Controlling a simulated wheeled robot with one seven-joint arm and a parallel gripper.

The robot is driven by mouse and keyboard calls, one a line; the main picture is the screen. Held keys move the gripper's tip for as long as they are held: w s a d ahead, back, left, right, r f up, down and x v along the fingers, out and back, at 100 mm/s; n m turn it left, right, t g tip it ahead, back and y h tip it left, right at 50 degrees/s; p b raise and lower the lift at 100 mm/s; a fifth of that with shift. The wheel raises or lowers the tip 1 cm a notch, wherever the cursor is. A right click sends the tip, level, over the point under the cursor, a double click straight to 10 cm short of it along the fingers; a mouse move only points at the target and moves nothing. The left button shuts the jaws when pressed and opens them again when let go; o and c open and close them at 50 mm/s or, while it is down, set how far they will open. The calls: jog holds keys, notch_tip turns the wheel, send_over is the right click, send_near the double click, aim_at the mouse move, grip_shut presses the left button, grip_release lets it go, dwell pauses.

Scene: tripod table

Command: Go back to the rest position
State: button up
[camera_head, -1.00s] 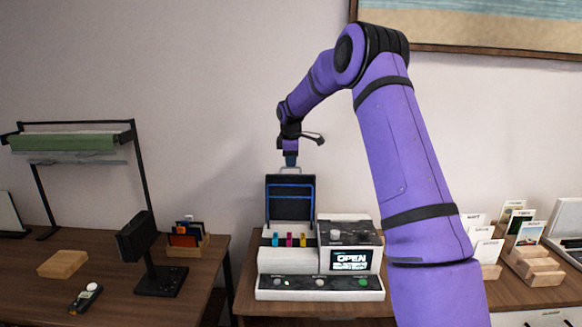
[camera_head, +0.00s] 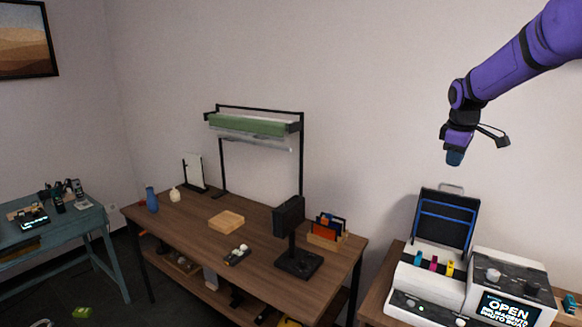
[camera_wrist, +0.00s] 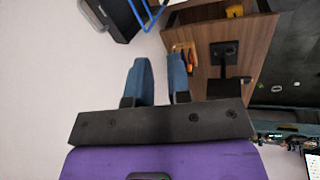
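My gripper (camera_head: 455,158) hangs from my purple arm at the upper right of the head view, in front of the bare wall. It is above the raised lid of the machine and apart from its handle. In the wrist view my gripper (camera_wrist: 161,78) shows two blue fingers with a gap between them and nothing held. The white and black machine (camera_head: 470,285) stands at the lower right with its dark, blue-lined lid (camera_head: 445,218) upright. Its screen reads OPEN. Part of the lid also shows at the top of the wrist view (camera_wrist: 112,18).
A brown desk (camera_head: 185,222) stands left of the machine, holding a black stand (camera_head: 298,262), a card holder (camera_head: 327,235), a wooden block (camera_head: 227,221) and a green-topped rack (camera_head: 247,125). A blue-green table (camera_head: 60,232) is at far left. Air around my gripper is clear.

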jog(key=s+a+r+m, duration=0.1)
jog(key=s+a+r, duration=0.2)
jog(key=s, duration=0.3)
jog(key=s+a+r+m+t, duration=0.1)
jog(key=s+a+r+m, duration=0.2)
jog(key=s, duration=0.4)
jog(key=s+a+r, duration=0.3)
jog(key=s+a, duration=0.1)
jog(key=s, duration=0.2)
jog(key=s+a+f+m, duration=0.2)
jog(key=s, duration=0.9)
jog(key=s+a+f+m+t+y, duration=0.1)
jog(key=s+a+f+m, duration=0.1)
jog(key=s, duration=0.9)
jog(key=shift+s+a+f+m+y, duration=0.3)
jog(key=shift+s+a+f+m, duration=0.1)
jog(key=shift+a+m, duration=0.15)
